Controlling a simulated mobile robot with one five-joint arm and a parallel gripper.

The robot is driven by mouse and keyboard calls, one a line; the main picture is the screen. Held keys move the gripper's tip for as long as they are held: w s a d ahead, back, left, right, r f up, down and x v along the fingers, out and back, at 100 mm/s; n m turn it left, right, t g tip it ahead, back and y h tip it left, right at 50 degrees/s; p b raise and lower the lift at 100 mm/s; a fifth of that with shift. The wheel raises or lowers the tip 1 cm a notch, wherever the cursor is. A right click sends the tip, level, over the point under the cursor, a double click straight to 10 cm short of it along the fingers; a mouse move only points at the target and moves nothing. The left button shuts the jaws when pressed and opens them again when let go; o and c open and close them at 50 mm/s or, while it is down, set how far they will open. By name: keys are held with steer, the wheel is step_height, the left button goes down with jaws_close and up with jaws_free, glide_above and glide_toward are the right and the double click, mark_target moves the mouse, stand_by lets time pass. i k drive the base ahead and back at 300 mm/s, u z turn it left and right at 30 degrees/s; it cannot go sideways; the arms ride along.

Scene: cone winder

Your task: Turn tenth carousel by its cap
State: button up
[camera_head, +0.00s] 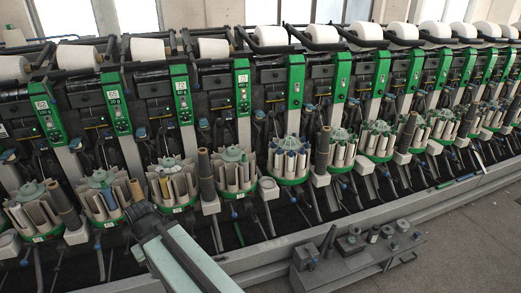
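A row of carousels with green-grey caps and upright pale tubes runs along the machine from the left edge to the far right. The nearest ones are at the far left (37,210), left (103,192), left of centre (172,182) and centre (234,170). More stand at centre right (289,159) and further right (341,148), growing smaller. I cannot tell which is the tenth. My arm rises from the bottom; its dark end, where my gripper (140,211) is, lies in front of the carousels at left. Its fingers are not clear, and I see no contact with a cap.
Green panels (242,87) stand above the carousels, with white cones (148,50) on top. Dark tubes (206,175) stand between some carousels. A grey cart with small items (345,262) is on the floor at bottom right. The floor (465,235) at right is clear.

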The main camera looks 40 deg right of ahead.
mark_target(228, 174)
steer(key=z, duration=0.35)
steer(key=i, duration=1)
steer(key=u, duration=0.05)
